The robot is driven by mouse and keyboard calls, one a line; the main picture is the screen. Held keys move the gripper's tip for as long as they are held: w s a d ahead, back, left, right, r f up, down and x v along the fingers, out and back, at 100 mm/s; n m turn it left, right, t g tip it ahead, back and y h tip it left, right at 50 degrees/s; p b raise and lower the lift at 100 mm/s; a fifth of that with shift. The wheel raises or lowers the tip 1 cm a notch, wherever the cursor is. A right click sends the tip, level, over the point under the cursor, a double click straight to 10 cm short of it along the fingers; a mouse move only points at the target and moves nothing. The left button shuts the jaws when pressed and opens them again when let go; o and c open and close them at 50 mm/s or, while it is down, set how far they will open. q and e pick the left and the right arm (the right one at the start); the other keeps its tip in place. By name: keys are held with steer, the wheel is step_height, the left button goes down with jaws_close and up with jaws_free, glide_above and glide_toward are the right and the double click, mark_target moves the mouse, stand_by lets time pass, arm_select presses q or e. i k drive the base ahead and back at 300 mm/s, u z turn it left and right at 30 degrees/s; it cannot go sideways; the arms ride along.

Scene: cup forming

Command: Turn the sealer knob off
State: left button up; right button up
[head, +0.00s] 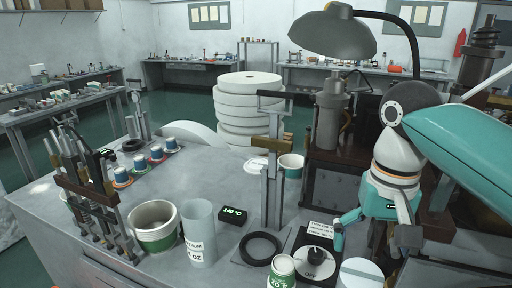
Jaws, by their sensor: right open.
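The sealer knob (319,256) is a dark round dial with a pale top, on a dark panel (297,249) at the front right of the metal bench. A printed label stands behind it and the word OFF shows at its front. Which way the knob points is too small to tell. My right gripper (373,238) comes in from the right on a teal arm. Its fingers are spread apart, empty, to the right of the knob and not visibly touching it. My left gripper is not in view.
A small display (233,215) with green digits, a black ring (260,248) and a labelled white cup (281,270) stand near the panel. A metal post (273,180) rises behind it. A clear cylinder (199,236) and a green-banded pot (154,226) stand further left.

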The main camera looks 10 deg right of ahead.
mark_target(315, 255)
steer(key=k, duration=1)
